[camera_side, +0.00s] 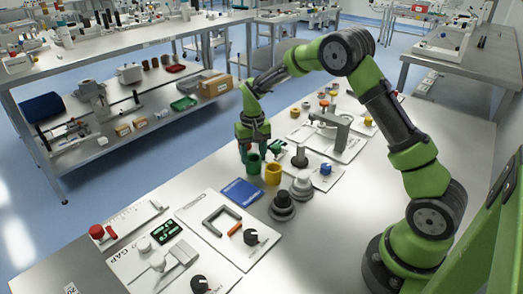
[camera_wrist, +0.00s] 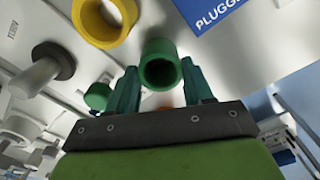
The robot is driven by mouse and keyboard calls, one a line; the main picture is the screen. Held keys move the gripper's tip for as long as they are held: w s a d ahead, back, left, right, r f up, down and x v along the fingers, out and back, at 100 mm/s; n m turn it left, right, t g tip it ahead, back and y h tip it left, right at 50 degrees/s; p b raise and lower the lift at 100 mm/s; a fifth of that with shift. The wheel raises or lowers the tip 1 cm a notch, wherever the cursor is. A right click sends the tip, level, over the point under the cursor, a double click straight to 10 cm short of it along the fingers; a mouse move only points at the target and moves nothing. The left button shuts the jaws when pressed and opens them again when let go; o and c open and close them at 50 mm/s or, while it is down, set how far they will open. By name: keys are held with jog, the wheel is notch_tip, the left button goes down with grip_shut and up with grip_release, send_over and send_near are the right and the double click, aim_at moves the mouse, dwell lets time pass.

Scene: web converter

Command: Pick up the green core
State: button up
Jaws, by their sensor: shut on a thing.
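The green core (camera_side: 253,165) is a short hollow green cylinder near the far edge of the table, left of the yellow core (camera_side: 273,174). My gripper (camera_side: 247,154) points down at it from above. In the wrist view, the green core (camera_wrist: 160,72) sits between the two green fingers (camera_wrist: 159,76), its open end facing the camera. My gripper is shut on it. I cannot tell whether its bottom touches the table.
A blue card (camera_side: 242,191) lies in front, with dark and grey stepped knobs (camera_side: 282,206) (camera_side: 302,187) to its right. A green knob (camera_side: 276,147) stands close to the right of the gripper. The table's far edge is just left.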

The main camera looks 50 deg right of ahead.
notch_tip(320, 180, up, 6)
dwell(0.9)
